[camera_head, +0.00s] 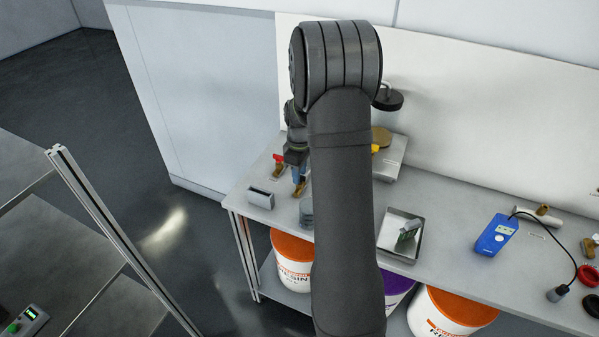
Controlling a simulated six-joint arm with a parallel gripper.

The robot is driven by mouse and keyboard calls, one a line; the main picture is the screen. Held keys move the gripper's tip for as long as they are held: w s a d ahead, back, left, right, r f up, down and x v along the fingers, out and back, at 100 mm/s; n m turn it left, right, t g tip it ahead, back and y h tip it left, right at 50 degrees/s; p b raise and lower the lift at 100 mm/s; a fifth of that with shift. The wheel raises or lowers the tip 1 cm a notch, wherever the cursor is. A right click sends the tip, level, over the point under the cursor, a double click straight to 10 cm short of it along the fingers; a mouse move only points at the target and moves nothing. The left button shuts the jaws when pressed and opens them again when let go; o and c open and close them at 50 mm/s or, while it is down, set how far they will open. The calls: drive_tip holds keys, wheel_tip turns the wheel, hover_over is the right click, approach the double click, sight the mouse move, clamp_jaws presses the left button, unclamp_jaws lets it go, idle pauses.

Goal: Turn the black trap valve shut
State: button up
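I cannot pick out the black trap valve for certain; my own arm covers the middle of the bench. Small brass-coloured fittings stand at the bench's left end: one with a red part (278,164) and one with a blue part (298,176). A yellow part (375,149) shows just right of my arm. My gripper (296,161) is at the left end of the bench, partly behind my arm, pointing down close above the blue part. Its fingers are too small and dark to tell whether they are open, or whether they touch anything.
The grey bench (456,213) holds a small metal holder (260,198), a tray (393,252) with a green-grey item, and a blue meter (496,235) with a cable. A black round head (388,99) hangs behind my arm. Resin buckets (293,262) stand below. A metal rack (108,225) stands left.

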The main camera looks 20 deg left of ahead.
wheel_tip(320, 180, up, 17)
drive_tip(key=shift+r, duration=0.2)
idle(0.5)
drive_tip(key=shift+f, duration=0.1)
idle(0.3)
wheel_tip(320, 180, down, 17)
drive_tip(key=shift+f, duration=0.2)
idle(0.4)
